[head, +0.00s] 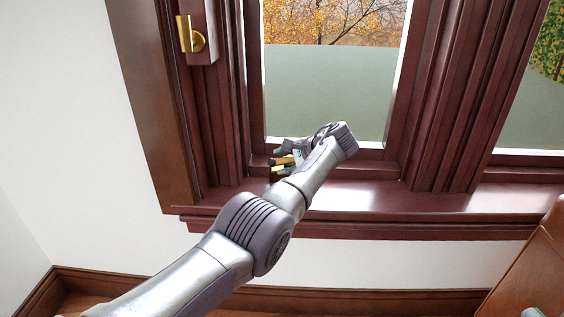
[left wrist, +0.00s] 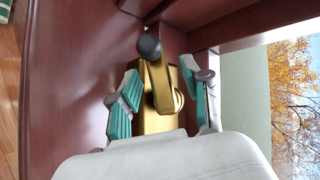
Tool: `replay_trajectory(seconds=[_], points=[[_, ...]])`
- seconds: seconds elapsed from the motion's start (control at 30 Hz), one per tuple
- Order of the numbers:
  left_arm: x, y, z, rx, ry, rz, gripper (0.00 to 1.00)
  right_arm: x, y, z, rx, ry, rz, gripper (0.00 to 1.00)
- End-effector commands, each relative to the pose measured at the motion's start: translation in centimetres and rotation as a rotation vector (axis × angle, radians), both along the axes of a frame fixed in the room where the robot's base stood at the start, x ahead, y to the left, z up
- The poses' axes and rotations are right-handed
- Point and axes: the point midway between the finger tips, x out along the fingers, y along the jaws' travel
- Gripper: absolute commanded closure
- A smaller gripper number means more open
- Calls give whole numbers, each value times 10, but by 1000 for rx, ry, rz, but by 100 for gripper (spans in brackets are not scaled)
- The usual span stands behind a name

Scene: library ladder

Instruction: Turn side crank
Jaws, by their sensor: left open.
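The side crank is brass with a dark round knob on its arm. It shows large in the left wrist view (left wrist: 160,85), mounted on dark red window wood. In the head view only a small brass part of it (head: 283,161) shows at the lower left of the window, mostly hidden by my gripper. My left gripper (left wrist: 160,72) is open, with one teal-padded finger on each side of the crank and visible gaps between. In the head view the left gripper (head: 284,160) is just above the sill.
A brass latch (head: 190,34) sits on the upper left of the window frame. The dark red sill (head: 450,200) runs below the glass and is clear to the right. A brown wooden panel (head: 535,260) stands at the lower right.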

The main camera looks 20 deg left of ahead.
Motion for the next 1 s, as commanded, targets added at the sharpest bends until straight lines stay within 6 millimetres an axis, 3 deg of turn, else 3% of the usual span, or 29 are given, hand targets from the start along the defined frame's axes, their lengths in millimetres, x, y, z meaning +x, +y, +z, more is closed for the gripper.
replay_trajectory(seconds=[0.5,0.7,1.0], points=[[-32,-72,55,-2,0,-1,52,0,0,0,0,0,1,60],[-38,-83,64,-2,1,-1,52,0,0,0,0,0,1,60],[-38,-84,65,-1,2,0,52,0,0,0,0,1,1,60]])
